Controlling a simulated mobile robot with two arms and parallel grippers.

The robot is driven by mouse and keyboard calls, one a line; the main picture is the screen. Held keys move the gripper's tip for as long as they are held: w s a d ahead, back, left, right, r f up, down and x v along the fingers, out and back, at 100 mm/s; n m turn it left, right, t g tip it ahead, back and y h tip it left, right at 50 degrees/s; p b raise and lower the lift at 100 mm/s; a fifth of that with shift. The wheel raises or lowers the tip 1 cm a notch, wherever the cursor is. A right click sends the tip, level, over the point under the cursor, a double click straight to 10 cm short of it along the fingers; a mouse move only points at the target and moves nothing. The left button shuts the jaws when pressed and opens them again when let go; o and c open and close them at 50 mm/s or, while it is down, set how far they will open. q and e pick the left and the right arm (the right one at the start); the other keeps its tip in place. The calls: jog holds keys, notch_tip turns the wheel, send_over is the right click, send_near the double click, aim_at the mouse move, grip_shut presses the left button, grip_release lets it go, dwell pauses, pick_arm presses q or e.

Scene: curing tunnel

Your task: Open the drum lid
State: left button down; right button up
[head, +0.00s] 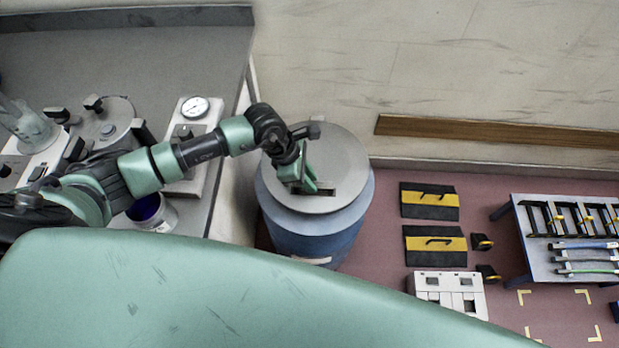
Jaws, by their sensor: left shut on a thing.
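The drum (315,230) is a blue cylinder standing on the floor, right of the grey counter. Its round grey lid (345,160) lies on top and looks closed and level. My left gripper (306,184) is over the left-centre of the lid, pointing down, with its green fingers at the lid's top. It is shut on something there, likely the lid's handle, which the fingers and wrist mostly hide. A dark slot or recess shows just right of the fingers. My right gripper is not in the head view.
A grey counter (215,60) at left carries a dial gauge (195,107), a round pot and a container (152,212) with blue contents. A wall with a wooden rail (480,132) runs behind the drum. Black-yellow panels (430,201), a white box (450,288) and a tool table (570,265) stand right.

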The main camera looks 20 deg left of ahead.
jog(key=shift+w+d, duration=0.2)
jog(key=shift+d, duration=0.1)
pick_arm(q)
jog(key=shift+w+r, duration=0.1)
jog(key=shift+r, duration=0.05)
dwell(0.6)
